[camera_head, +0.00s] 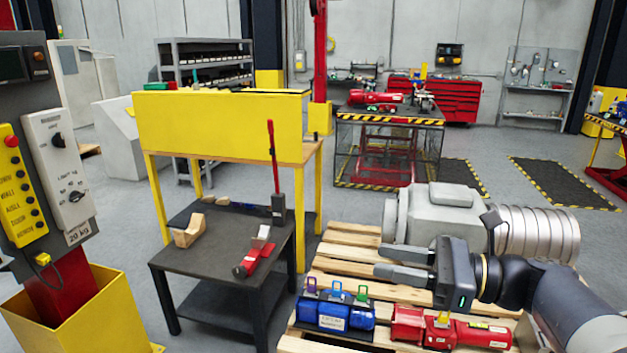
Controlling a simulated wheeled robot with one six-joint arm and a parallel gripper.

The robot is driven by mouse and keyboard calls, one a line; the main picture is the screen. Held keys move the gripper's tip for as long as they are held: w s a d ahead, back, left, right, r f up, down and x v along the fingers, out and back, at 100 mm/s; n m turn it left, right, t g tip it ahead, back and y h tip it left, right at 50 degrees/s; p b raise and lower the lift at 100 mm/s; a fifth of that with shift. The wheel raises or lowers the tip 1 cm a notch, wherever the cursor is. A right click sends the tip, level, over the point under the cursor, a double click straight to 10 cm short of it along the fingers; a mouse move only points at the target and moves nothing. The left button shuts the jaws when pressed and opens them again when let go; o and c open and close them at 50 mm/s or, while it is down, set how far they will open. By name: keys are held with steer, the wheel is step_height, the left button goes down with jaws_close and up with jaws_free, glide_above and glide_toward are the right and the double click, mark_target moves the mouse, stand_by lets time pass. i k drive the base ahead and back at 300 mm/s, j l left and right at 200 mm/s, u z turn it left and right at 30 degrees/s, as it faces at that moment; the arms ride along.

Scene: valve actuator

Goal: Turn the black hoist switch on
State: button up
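A pale grey control box (66,180) hangs at the far left. It carries a black rotary knob (58,140) near its top and another black knob (76,197) lower down, beside small markings. The small lettering is too blurred to read, so I cannot tell which knob is the hoist switch or its setting. My gripper (380,262) is at the right, above the pallet, with its fingers pointing left. The fingers are apart with nothing between them. It is far from the control box and touches neither knob.
A yellow button pendant (18,190) hangs left of the box, above a yellow bin (95,315). A dark low table (220,235) and a yellow bench (220,120) stand between box and gripper. The pallet (345,248) holds blue and red actuators and a grey motor.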

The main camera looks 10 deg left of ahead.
mark_target(57, 140)
steer(key=i+j, duration=0.1)
steer(key=j, duration=0.4)
steer(key=i+j, duration=0.1)
steer(key=j, duration=0.4)
steer(key=i+j, duration=0.1)
steer(key=j, duration=0.4)
steer(key=i+j, duration=0.1)
steer(key=j, duration=0.85)
steer(key=i+j, duration=0.15)
steer(key=j, duration=0.25)
steer(key=i+j, duration=0.1)
steer(key=j, duration=0.25)
steer(key=i+j, duration=0.15)
steer(key=j, duration=0.25)
steer(key=i+j, duration=0.15)
steer(key=j, duration=0.2)
steer(key=i+j+u, duration=0.1)
steer(key=j, duration=0.3)
steer(key=i+j, duration=0.15)
steer(key=j, duration=0.2)
steer(key=i+j, duration=0.15)
steer(key=j, duration=0.2)
